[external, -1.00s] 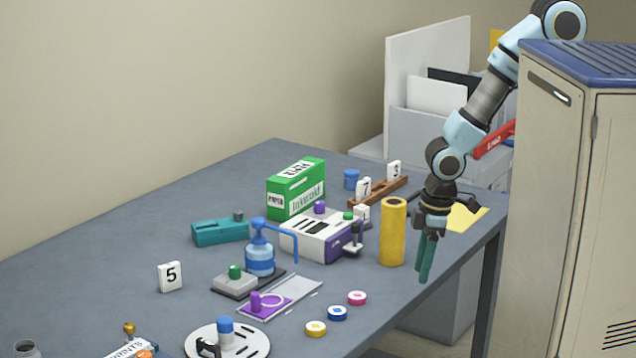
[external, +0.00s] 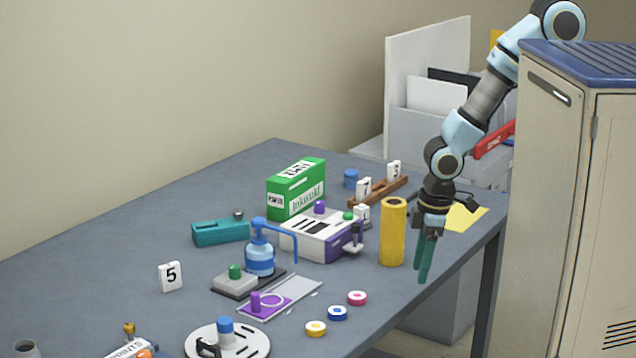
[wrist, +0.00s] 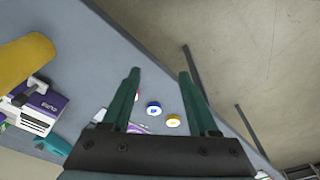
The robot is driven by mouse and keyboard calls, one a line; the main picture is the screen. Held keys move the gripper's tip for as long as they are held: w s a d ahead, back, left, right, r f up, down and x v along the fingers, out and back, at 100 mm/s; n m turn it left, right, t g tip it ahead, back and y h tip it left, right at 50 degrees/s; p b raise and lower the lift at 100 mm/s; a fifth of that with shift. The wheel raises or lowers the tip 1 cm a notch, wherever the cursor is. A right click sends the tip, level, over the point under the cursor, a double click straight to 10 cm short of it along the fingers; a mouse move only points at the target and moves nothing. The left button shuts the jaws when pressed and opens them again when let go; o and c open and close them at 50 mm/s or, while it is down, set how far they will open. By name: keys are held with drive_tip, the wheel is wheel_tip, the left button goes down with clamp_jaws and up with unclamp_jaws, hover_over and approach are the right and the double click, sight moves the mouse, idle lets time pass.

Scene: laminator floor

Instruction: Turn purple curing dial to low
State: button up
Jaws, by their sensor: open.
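A white and purple box (external: 325,236) stands near the middle of the table, with a purple knob (external: 319,207) on its back top edge and a green knob (external: 348,216) nearby. The knob's setting is too small to read. The box also shows at the left of the wrist view (wrist: 42,112), marked with small lettering. My gripper (external: 425,277) points down at the table's right edge, apart from the box, beyond the yellow cylinder. In the wrist view its teal fingers (wrist: 160,73) are spread and empty.
A yellow cylinder (external: 392,232) stands between my gripper and the box. A green carton (external: 296,190) is behind the box; a blue pump bottle (external: 259,255) is at its left. Several small rolls, one blue (external: 337,313), lie in front. A tall cabinet (external: 556,190) is at right.

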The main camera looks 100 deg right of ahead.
drive_tip(key=w+d+r, duration=0.3)
drive_tip(key=w+d, duration=0.5)
wheel_tip(320, 180, up, 5)
drive_tip(key=n+g, duration=0.1)
drive_tip(key=g, duration=0.1)
hover_over(320, 202)
wheel_tip(320, 202, down, 10)
drive_tip(key=shift+d+r+p, duration=0.1)
drive_tip(key=shift+r+p, duration=0.1)
drive_tip(key=shift+p, duration=1)
clamp_jaws()
